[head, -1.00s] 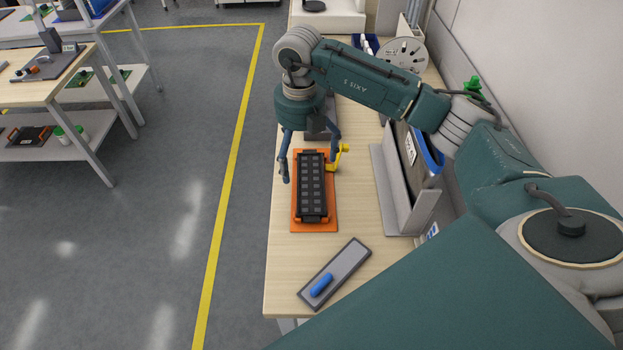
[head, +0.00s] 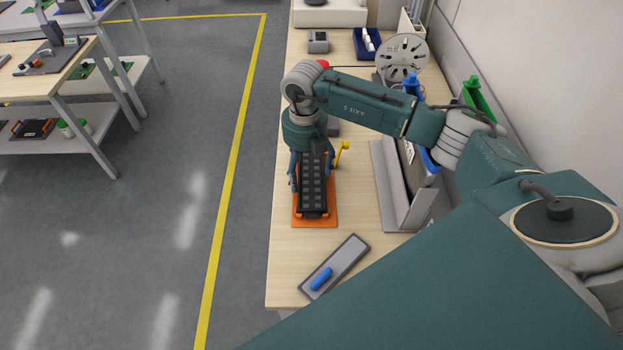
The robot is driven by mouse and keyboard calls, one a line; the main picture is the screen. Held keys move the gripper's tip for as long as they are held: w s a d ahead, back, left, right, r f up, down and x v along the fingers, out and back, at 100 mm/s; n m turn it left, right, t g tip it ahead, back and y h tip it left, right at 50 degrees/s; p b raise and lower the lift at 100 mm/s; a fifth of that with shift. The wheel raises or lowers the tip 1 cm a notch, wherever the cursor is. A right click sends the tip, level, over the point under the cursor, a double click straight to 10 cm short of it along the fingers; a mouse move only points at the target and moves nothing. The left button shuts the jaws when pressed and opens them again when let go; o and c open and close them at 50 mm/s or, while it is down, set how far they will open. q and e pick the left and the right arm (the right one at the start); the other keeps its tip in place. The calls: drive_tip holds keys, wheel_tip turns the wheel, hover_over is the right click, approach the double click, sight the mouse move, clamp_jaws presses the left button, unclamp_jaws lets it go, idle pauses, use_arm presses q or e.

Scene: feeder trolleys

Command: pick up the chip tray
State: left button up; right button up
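The chip tray (head: 312,190) is a long black tray with two rows of grey chips. It lies on an orange base plate (head: 316,222) on the wooden bench. My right gripper (head: 311,173) points down over the far half of the tray, with one finger on each side of it. The fingers look spread wider than the tray; contact with it cannot be seen. The gripper's body hides the tray's far end. A yellow lever (head: 342,153) stands beside the right finger. My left gripper is out of view.
A grey plate with a blue handle (head: 321,278) lies nearer on the bench. A grey rack (head: 392,195) stands to the right, with a reel (head: 403,55) and blue bin (head: 366,45) behind. The floor left of the bench is clear.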

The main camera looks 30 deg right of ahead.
drive_tip(key=c, duration=0.5)
